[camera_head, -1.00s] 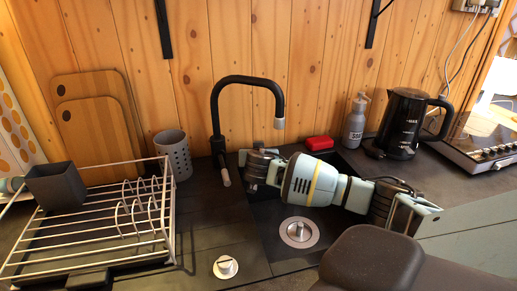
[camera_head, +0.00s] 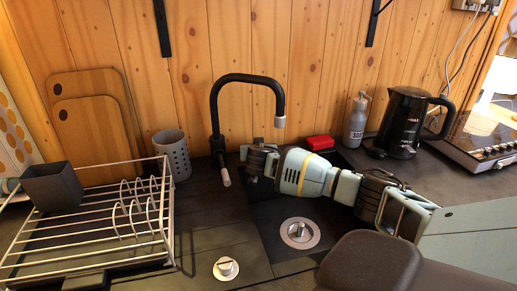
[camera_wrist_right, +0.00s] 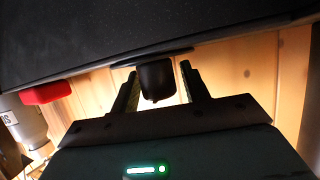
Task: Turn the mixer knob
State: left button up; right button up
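The black mixer tap (camera_head: 216,125) stands behind the sink, with its spout arching right. Its light, rod-like knob (camera_head: 225,178) sticks out low on the tap's body, toward me. My right gripper (camera_head: 250,162) is just right of the tap's base, pointing left at it. In the right wrist view, the gripper's two fingers (camera_wrist_right: 158,88) are open on either side of a dark, rounded part of the tap (camera_wrist_right: 156,78). Gaps show on both sides, so the fingers look apart from it. The light knob tip cannot be made out there. My left gripper is not in view.
A dish rack (camera_head: 90,225) and grey cup (camera_head: 173,154) stand left of the tap. A red item (camera_head: 320,142), grey bottle (camera_head: 356,122) and black kettle (camera_head: 404,122) are right. My right arm crosses above the sink, whose drain (camera_head: 300,233) shows below. The wall is close behind.

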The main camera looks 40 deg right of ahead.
jog(key=c, duration=0.8)
jog(key=shift+o, duration=0.2)
